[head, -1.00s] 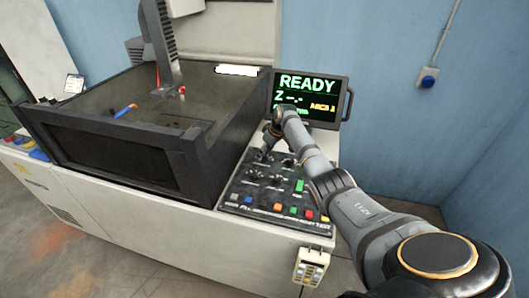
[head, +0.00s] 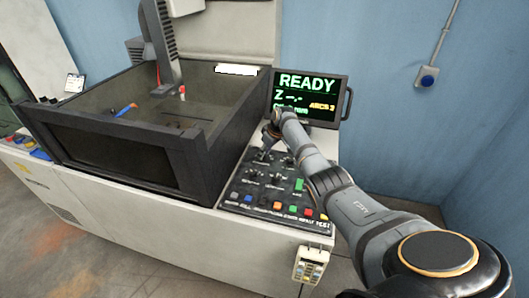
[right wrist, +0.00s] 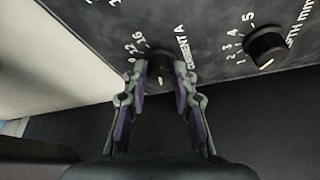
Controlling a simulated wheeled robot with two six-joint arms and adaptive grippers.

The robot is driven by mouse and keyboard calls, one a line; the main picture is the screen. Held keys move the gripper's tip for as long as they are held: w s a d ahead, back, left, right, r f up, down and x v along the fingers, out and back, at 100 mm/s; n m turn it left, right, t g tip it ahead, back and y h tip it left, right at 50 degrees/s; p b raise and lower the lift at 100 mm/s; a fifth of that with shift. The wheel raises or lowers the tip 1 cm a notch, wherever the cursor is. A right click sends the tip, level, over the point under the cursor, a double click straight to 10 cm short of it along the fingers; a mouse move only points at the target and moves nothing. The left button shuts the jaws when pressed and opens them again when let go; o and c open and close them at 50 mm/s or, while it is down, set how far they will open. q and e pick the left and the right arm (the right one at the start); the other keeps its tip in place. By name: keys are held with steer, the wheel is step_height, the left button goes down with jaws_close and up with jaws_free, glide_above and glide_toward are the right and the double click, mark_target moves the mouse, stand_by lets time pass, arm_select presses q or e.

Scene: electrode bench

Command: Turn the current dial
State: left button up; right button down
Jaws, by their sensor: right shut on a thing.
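The current dial (right wrist: 160,66) is a small dark knob on the black control panel. In the right wrist view it has a "CURRENT A" label and a printed number scale beside it. My right gripper (right wrist: 160,84) has its two fingers on either side of the dial and is shut on it, hiding part of it. In the head view my right gripper (head: 265,153) is at the upper left of the control panel (head: 238,200), and the dial is too small to make out there. My left gripper is not in view.
A second black knob (right wrist: 267,46) with a number scale is beside the dial. Coloured buttons (head: 292,209) line the panel's front edge. The screen (head: 309,97) behind my arm reads "READY". The dark-walled tank (head: 120,165) stands close on the left.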

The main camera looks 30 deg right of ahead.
steer(key=shift+a+r+m+h+p, duration=0.1)
steer(key=shift+r+m+h+p, duration=0.2)
steer(key=shift+m+p, duration=1)
steer(key=shift+f+m+h+p, duration=0.1)
steer(key=shift+m+h+p, duration=0.3)
steer(key=shift+m+p, duration=0.45)
steer(key=shift+a+m+h+p, duration=0.1)
steer(key=shift+m+h+p, duration=0.2)
steer(key=shift+m+p, duration=0.3)
steer(key=shift+f, duration=0.1)
steer(key=c, duration=1.1)
jaws_free()
